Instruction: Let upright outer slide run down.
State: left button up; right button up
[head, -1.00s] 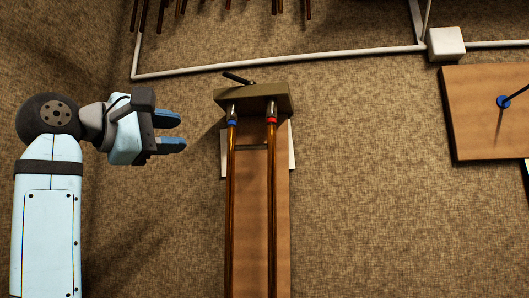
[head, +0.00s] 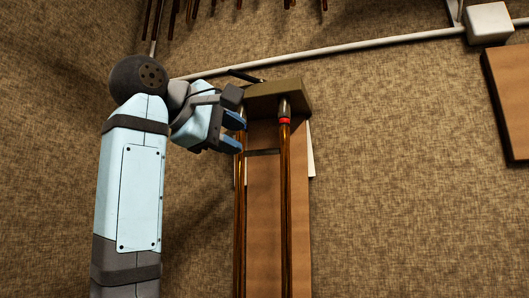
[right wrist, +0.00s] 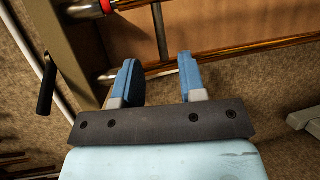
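The upright slide shows in the head view as two brass tubes, left (head: 239,200) and right (head: 285,190), standing along a brown board (head: 263,220). A thin crossbar (head: 263,152) joins them near the top. Their silver upper ends meet an olive block (head: 280,97); the right tube has a red ring (head: 285,121). My right gripper (head: 234,133) is open and empty, its blue fingertips at the left tube's upper part. In the right wrist view, the open fingers (right wrist: 160,76) point at that tube (right wrist: 225,53); contact is unclear. My left gripper is not in view.
A black lever (head: 245,76) sticks out left from the olive block, just above my right gripper. A pale pipe (head: 370,42) runs along the wall to a white box (head: 489,24). Another brown board (head: 508,100) is at far right.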

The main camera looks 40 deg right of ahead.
aim_at(262, 151)
jog(key=d, duration=0.3)
jog(key=d+f, duration=0.1)
jog(key=d, duration=0.4)
jog(key=shift+w+d+f, duration=0.3)
jog(key=shift+w+d, duration=0.05)
grip_shut()
